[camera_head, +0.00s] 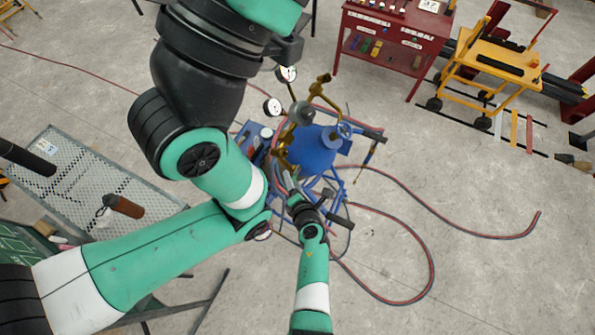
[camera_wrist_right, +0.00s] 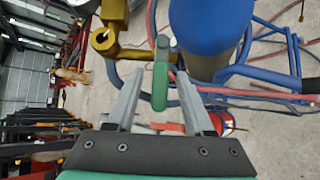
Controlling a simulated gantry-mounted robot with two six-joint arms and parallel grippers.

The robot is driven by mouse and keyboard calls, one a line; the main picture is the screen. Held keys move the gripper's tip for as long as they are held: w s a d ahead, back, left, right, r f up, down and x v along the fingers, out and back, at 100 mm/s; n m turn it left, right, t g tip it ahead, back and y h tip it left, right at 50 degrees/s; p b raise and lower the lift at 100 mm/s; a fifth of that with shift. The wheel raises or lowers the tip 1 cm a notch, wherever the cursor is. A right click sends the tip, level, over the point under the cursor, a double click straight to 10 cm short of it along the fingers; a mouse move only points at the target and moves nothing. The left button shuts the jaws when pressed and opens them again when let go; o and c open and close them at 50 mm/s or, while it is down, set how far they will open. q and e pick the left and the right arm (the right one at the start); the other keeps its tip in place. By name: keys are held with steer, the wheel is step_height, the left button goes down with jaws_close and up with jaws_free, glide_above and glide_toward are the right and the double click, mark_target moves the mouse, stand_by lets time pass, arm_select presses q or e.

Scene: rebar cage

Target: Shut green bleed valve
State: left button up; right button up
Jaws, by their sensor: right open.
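The green bleed valve's lever (camera_wrist_right: 160,82) shows in the right wrist view as a flat green handle with a rounded end, beside the blue tank (camera_wrist_right: 208,30). My right gripper (camera_wrist_right: 158,75) is open, and its two grey fingers stand on either side of the lever with a gap visible at each side. In the head view my right gripper (camera_head: 291,180) is at the near side of the blue tank (camera_head: 310,150), among brass pipework; the green lever cannot be made out there. My left gripper is not visible; large arm links fill the left of that view.
Brass pipe fittings (camera_wrist_right: 110,45) and a red handle (camera_wrist_right: 168,127) are close to my right fingers. Red and blue hoses (camera_head: 425,245) loop over the floor. A red tool cabinet (camera_head: 390,45) and a yellow cart (camera_head: 490,60) stand at the back right.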

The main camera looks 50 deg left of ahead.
arm_select(q)
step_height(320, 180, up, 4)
steer(key=p, duration=0.3)
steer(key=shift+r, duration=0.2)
arm_select(e)
steer(key=v, duration=1.1)
steer(key=shift+a, duration=0.1)
